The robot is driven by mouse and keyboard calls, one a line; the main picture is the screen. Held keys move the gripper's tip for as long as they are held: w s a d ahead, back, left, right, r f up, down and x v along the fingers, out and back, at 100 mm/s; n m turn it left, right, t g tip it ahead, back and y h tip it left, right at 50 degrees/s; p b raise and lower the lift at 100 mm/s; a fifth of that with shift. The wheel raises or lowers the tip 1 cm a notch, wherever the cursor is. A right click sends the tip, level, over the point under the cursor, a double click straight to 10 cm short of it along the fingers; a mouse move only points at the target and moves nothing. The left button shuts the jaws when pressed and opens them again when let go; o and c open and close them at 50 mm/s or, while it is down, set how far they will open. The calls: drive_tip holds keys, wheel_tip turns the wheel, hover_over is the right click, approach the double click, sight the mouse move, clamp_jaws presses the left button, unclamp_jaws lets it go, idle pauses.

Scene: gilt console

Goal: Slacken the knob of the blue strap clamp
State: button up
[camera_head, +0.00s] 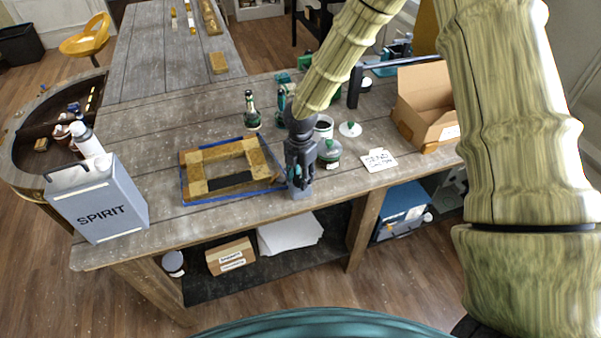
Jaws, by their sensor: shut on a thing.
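The blue strap (232,199) of the strap clamp runs around a rectangular wooden frame (197,171) lying flat on the workbench. The clamp's grey-blue body (302,193) is at the frame's right front corner. My gripper (299,180) points down from above onto this body. It is shut on the clamp's knob, as far as I can tell. The knob itself is mostly hidden between the dark fingers.
A grey SPIRIT can (103,212) stands at the bench's left end. A green bottle (252,110) is behind the frame. A white card (379,160) and a cardboard box (425,103) are farther right.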

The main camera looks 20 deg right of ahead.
sight(300, 178)
drive_tip(key=n+p, duration=0.1)
drive_tip(key=n, duration=0.3)
drive_tip(key=shift+w+r+p, duration=0.1)
drive_tip(key=shift+p, duration=0.3)
drive_tip(key=shift+n+p, duration=0.35)
drive_tip(key=shift+n, duration=1.55)
drive_tip(key=o, duration=1)
drive_tip(key=shift+o, duration=0.2)
wheel_tip(300, 178, up, 12)
